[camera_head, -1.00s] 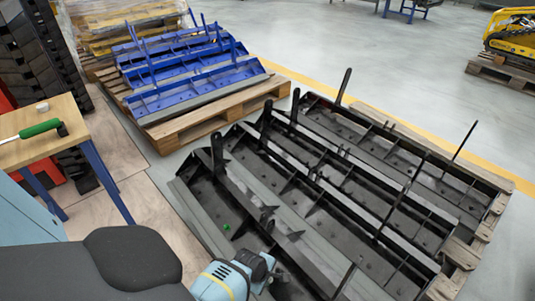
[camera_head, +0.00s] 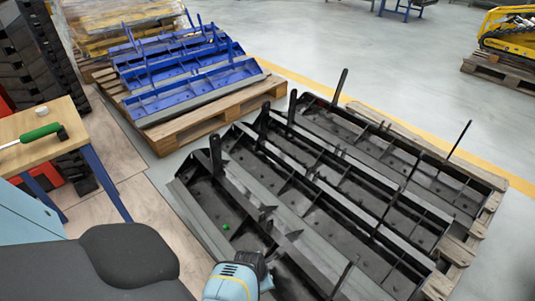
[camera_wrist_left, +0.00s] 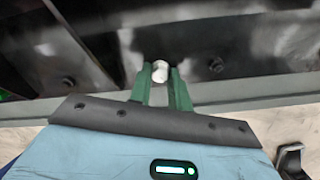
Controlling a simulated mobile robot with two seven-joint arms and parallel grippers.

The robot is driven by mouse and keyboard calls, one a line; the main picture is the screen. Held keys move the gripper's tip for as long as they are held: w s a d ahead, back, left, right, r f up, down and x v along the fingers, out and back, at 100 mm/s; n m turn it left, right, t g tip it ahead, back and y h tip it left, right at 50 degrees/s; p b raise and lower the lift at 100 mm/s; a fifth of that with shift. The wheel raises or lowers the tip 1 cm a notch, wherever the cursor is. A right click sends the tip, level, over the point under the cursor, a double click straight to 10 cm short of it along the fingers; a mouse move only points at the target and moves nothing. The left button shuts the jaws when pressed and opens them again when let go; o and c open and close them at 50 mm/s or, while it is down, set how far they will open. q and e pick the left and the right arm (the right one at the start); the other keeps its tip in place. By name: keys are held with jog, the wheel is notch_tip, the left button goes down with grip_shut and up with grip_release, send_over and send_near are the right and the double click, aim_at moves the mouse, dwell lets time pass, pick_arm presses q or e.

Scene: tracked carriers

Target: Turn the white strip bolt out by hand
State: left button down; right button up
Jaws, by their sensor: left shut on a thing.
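The white strip bolt (camera_wrist_left: 159,71) shows as a pale round head at the dark carrier's metal face in the left wrist view. My left gripper (camera_wrist_left: 160,76) has its two green fingers closed on the bolt's head, one on each side. Whether the bolt is still seated in its hole cannot be told. In the head view my light blue left arm reaches over the nearest black carrier (camera_head: 241,208); the fingers and the bolt do not show there. My right gripper is in neither view.
More black carriers with upright posts lie side by side on a pallet (camera_head: 463,252). Blue carriers (camera_head: 190,92) lie on another pallet behind. A wooden-topped table (camera_head: 62,128) at left bears a green-handled tool (camera_head: 40,132). A small green spot (camera_head: 226,227) shows on the nearest carrier.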

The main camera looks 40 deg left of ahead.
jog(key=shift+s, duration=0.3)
pick_arm(q)
jog(key=shift+d+n, duration=0.1)
jog(key=shift+n, duration=1.1)
jog(key=n, duration=0.4)
jog(key=shift+n, duration=0.3)
jog(key=n, duration=0.2)
jog(key=shift+n, duration=0.4)
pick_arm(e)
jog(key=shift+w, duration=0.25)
pick_arm(q)
jog(key=c, duration=1.4)
grip_release()
jog(key=shift+c, duration=0.2)
